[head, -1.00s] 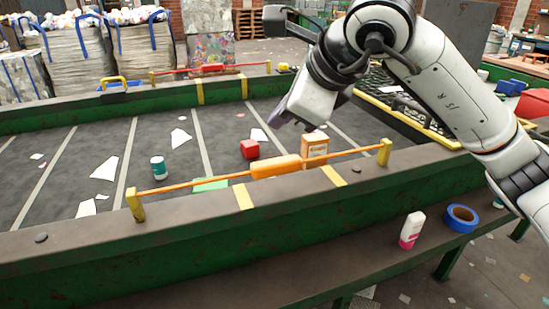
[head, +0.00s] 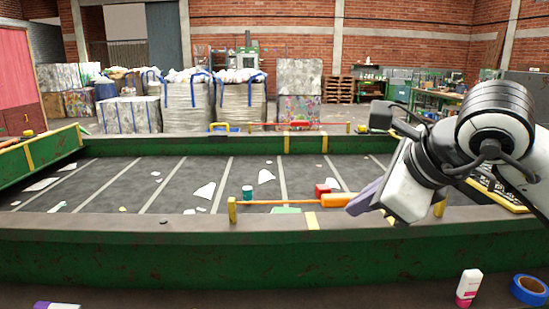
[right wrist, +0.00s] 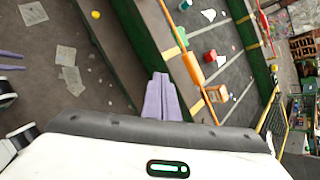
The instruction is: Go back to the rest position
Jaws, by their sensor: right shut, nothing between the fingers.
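My right gripper (head: 364,200) is in front of the near rail of the belt in the head view, its purple fingers pointing left and down. In the right wrist view its fingers (right wrist: 162,98) lie together with nothing between them. Two purple fingers of my left gripper (right wrist: 10,61) show at the left edge of the right wrist view, with a gap between them.
The sorting belt (head: 110,185) holds a teal can (head: 247,192), a red block (head: 322,190) and white scraps. An orange-handled bar (head: 338,199) spans its near side. A white and pink bottle (head: 468,288) and blue tape (head: 529,290) stand on the near ledge.

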